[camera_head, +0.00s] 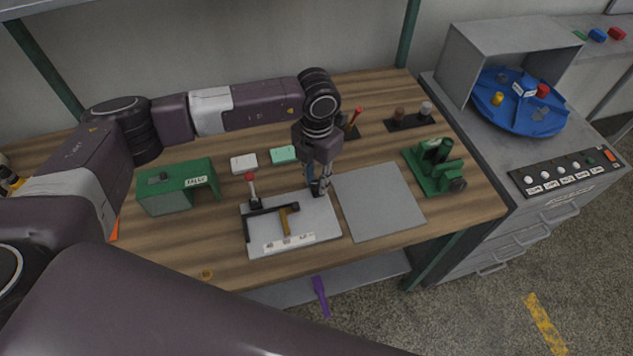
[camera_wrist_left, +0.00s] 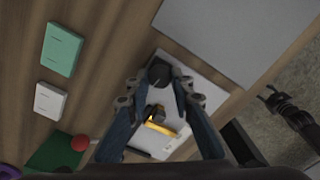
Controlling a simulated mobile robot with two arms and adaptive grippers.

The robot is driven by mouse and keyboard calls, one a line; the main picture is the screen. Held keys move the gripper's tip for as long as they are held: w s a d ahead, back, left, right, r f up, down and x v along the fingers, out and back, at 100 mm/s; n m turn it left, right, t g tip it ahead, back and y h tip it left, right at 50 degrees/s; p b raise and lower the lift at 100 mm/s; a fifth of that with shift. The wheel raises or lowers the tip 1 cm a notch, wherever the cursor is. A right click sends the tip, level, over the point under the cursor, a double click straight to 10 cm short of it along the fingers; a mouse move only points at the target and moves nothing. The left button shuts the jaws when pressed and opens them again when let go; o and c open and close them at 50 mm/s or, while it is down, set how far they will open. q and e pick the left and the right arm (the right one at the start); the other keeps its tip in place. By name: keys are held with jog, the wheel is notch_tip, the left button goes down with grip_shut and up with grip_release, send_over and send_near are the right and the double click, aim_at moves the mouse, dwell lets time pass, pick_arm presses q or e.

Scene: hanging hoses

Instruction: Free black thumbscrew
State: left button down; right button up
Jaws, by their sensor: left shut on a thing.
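My left gripper (camera_head: 318,190) points down at the back right corner of a light grey fixture plate (camera_head: 320,222). In the left wrist view, its fingers (camera_wrist_left: 160,92) are closed around a dark round knob (camera_wrist_left: 158,72), which looks like the black thumbscrew. In the head view the fingers hide most of it. I cannot tell whether it is still seated in the plate. A black angled bracket (camera_head: 247,230) and a yellow-brown bar (camera_head: 285,222) lie on the plate. A dark gripper (camera_wrist_left: 290,108), apparently my right, hangs over the floor in the left wrist view; its jaws are unclear.
A red-knobbed lever (camera_head: 250,180) stands at the plate's back left. A green housing (camera_head: 165,200) is further left. White (camera_head: 243,163) and teal (camera_head: 284,155) blocks lie behind. A bare grey mat (camera_head: 378,200) is to the right, then a green clamp-like fixture (camera_head: 435,170).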

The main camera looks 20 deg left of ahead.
aim_at(317, 183)
pick_arm(q)
jog(key=shift+w+r+n+b, duration=0.15)
jog(key=shift+n+b, duration=0.25)
jog(key=shift+n, duration=0.4)
jog(key=c, duration=1.9)
grip_release()
jog(key=shift+o, duration=1.1)
notch_tip(317, 183, up, 12)
